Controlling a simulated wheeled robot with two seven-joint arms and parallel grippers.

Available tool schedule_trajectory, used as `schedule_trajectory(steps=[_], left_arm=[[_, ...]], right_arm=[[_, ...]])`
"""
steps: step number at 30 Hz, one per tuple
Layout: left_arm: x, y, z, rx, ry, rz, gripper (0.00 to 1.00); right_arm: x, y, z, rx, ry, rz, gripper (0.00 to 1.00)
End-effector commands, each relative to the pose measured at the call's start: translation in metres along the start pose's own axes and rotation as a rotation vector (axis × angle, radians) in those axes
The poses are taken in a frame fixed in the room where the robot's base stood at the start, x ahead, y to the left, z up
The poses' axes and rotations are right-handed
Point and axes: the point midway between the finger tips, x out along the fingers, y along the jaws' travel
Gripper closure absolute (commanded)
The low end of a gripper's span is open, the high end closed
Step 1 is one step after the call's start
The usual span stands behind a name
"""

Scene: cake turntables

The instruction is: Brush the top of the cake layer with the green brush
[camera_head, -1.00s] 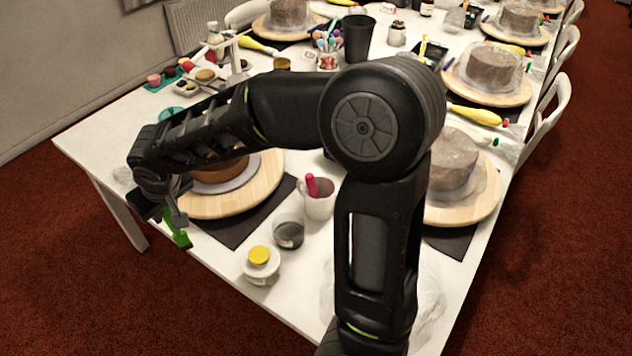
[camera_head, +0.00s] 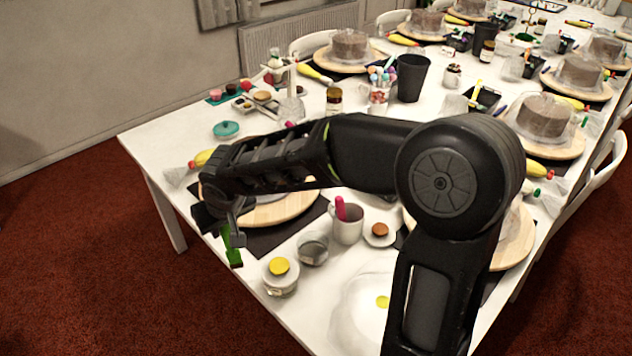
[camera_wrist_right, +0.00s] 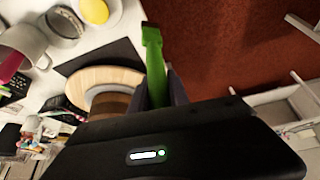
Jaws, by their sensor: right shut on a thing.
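My right gripper (camera_head: 238,222) is shut on the green brush (camera_head: 232,248), beside the near left edge of the nearest wooden turntable (camera_head: 282,211). My forearm hides the brown cake layer there. The right wrist view shows the brush (camera_wrist_right: 154,62) between the fingers (camera_wrist_right: 158,92), with the brown cake layer (camera_wrist_right: 112,103) and turntable (camera_wrist_right: 82,80) just to its left. The brush appears apart from the cake's top. My left gripper is not in view.
A white mug (camera_head: 347,228) with a pink handle in it, a glass bowl (camera_head: 313,248) and a yellow-topped jar (camera_head: 281,274) stand right of the brush. Other turntables with wrapped cakes (camera_head: 543,115) fill the table's right side. Red floor lies beyond the near edge.

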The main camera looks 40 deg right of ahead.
Motion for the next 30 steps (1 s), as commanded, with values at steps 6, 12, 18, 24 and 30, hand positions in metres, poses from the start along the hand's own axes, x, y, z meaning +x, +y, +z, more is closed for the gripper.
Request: schedule_trajectory(steps=[6,12,18,24,30], left_arm=[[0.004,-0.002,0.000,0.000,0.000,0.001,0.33],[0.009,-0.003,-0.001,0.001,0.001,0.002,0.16],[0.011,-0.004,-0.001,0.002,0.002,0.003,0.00],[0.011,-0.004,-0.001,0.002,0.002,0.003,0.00],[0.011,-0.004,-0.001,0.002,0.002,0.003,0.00]], right_arm=[[-0.001,0.065,-0.005,0.206,-0.007,0.093,1.00],[-0.012,0.156,0.001,0.504,-0.006,0.233,1.00],[-0.026,0.215,0.012,0.703,0.004,0.333,1.00],[-0.029,0.225,0.014,0.739,0.007,0.351,1.00],[-0.029,0.225,0.014,0.737,0.006,0.350,1.00]])
